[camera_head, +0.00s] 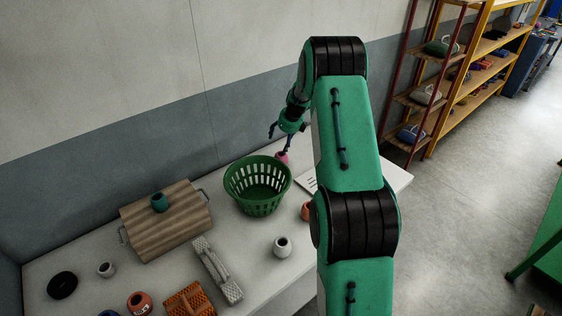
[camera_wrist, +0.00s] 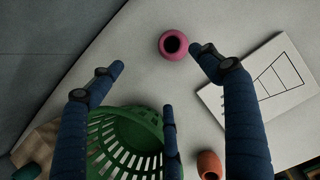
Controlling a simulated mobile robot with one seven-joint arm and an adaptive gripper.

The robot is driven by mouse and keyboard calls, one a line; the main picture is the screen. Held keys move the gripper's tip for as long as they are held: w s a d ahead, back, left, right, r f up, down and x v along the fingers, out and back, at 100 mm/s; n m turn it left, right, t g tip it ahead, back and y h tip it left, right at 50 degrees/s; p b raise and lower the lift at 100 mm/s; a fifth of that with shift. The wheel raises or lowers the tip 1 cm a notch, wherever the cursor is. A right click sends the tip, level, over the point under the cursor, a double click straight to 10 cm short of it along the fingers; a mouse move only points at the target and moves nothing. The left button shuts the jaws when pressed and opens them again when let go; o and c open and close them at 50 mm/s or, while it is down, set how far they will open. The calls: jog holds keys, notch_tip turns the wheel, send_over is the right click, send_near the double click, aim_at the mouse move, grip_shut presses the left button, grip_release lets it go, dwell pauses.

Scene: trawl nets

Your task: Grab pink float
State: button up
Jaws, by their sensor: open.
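The pink float (camera_head: 282,157) is a small round piece with a dark opening, on the white table just behind the green basket, partly hidden by my gripper in the head view. In the wrist view the pink float (camera_wrist: 165,55) shows whole, near the top middle, close beside the tip of the right finger. My gripper (camera_head: 280,138) is open and empty above the float. In the wrist view my gripper (camera_wrist: 155,62) has its blue fingers spread, with a third finger lower down in front of the basket. I cannot tell if any finger touches the float.
The green slatted basket (camera_head: 258,208) stands close by the float. A white sheet with a printed grid (camera_wrist: 279,79) and an orange float (camera_wrist: 209,165) lie to the right. A wooden board (camera_head: 172,228) bears a teal float (camera_head: 160,202). A white float (camera_head: 282,247) stands nearer the front.

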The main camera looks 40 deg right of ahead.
aim_at(281, 159)
jog(key=shift+m, duration=0.8)
jog(key=d+f, duration=0.3)
jog(key=shift+f, duration=0.3)
jog(key=shift+b+x, duration=0.7)
jog(key=shift+x, duration=3.65)
jog(key=shift+b+x, duration=0.75)
jog(key=shift+x, duration=1.8)
jog(key=shift+s, duration=0.1)
jog(key=c, duration=1.2)
